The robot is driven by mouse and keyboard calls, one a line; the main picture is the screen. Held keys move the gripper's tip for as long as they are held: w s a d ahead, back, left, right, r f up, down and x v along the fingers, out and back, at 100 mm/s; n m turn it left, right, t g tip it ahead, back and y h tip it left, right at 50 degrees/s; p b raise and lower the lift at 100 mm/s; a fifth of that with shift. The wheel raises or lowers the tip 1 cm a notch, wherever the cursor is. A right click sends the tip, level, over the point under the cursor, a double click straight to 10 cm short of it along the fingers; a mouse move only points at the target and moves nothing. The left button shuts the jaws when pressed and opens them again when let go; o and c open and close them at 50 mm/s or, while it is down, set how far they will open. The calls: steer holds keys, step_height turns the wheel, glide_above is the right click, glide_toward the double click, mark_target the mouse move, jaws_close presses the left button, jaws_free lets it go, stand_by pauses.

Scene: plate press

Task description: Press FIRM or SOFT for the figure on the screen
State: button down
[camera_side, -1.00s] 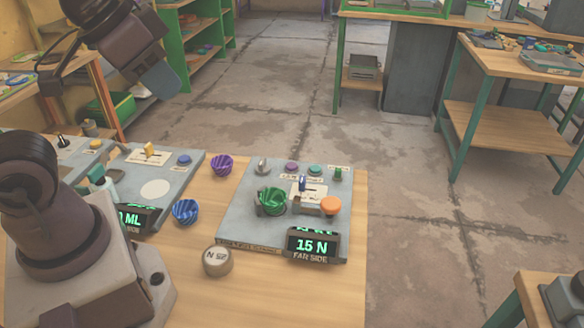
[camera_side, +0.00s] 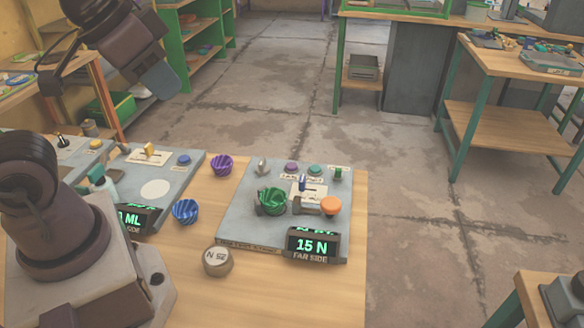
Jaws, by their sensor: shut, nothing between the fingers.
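The grey press panel (camera_side: 240,222) lies on the wooden table. Its dark screen (camera_side: 313,245) at the front shows "15 N" in green, with "FAR SIDE" below. Near the panel's far edge are a purple button (camera_side: 291,167) and a teal button (camera_side: 315,170); the labels by them are too small to read, so I cannot tell which is FIRM or SOFT. My gripper (camera_side: 170,88) is shut and empty, raised at upper left, away from the panel.
A purple striped bowl (camera_side: 221,165), a blue striped bowl (camera_side: 185,211) and a round piece marked N (camera_side: 217,261) stand left of the panel. Another grey panel (camera_side: 190,168) with an "ML" screen (camera_side: 136,219) is further left. The table's front right is bare.

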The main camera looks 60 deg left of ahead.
stand_by(0.5)
steer(key=n+t, duration=0.4)
steer(key=n, duration=0.4)
glide_above(290, 164)
step_height(290, 164, down, 21)
steer(key=shift+f, duration=0.1)
steer(key=shift+f, duration=4.35)
